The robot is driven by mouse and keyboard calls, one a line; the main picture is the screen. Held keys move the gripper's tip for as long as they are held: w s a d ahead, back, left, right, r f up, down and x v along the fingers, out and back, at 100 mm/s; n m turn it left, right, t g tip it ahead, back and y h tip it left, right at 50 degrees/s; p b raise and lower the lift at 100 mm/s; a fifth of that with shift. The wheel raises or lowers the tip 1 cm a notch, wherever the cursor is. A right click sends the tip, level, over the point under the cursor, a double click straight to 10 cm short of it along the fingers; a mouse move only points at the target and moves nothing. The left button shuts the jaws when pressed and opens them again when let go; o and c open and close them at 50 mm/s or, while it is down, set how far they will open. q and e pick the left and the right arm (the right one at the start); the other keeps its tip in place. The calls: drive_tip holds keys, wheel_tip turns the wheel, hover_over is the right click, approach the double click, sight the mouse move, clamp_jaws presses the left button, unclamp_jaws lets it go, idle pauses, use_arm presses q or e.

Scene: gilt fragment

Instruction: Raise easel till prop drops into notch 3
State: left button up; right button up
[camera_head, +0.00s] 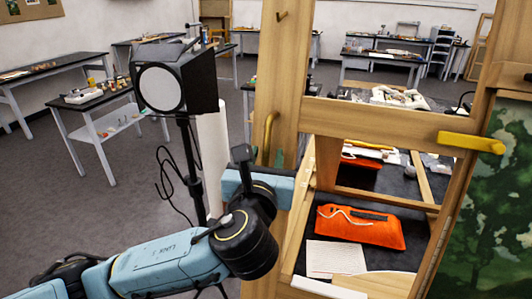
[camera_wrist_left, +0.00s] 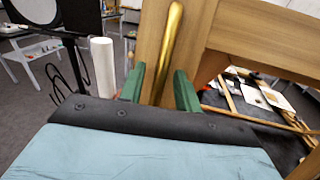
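The wooden easel frame (camera_head: 385,122) stands in front of me, with an upright post on the left and a crossbar. A curved brass handle (camera_head: 268,135) is fixed on the left post. My left gripper (camera_head: 279,160) is at that post, just below the handle's upper part. In the left wrist view, its green fingers (camera_wrist_left: 159,72) are apart, and the brass handle (camera_wrist_left: 172,40) shows in the gap between them. I cannot tell whether the fingers reach around it or touch the post. A yellow lever (camera_head: 470,142) sits on the crossbar at right. I cannot make out the prop or notches.
A studio lamp (camera_head: 178,82) on a black stand is left of the easel, by a white roll (camera_head: 211,150). An orange pouch (camera_head: 360,226) and paper (camera_head: 335,257) lie behind the frame. A green painting (camera_head: 502,200) is at right. Open floor is at left.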

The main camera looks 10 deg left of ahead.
use_arm(q)
drive_tip(key=shift+w, duration=0.35)
clamp_jaws()
